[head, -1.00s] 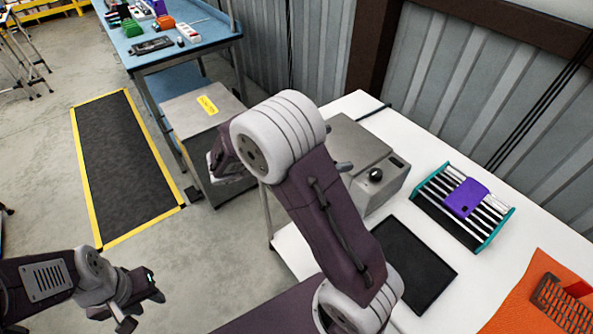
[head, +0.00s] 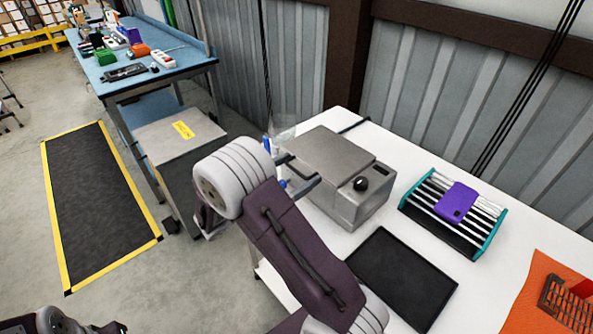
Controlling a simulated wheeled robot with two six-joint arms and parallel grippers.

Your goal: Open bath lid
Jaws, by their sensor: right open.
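The bath is a grey metal box (head: 352,207) on the white table, with a black knob on its right front. Its flat lid (head: 333,152) looks shut. My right gripper (head: 303,171) is at the left front side of the bath, close to the lid's front edge. Its two dark fingers are spread apart with nothing seen between them. I cannot tell whether they touch the bath. My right arm hides part of the gripper and the bath's lower left. My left gripper (head: 113,327) shows only in part at the bottom left edge; its fingers are cut off.
A black mat (head: 402,280) lies in front of the bath. A teal-ended rack (head: 428,222) with a purple item (head: 456,202) stands to its right. An orange mat (head: 530,295) is at the far right. A grey cabinet (head: 180,140) stands left, beside the blue workbench (head: 150,68).

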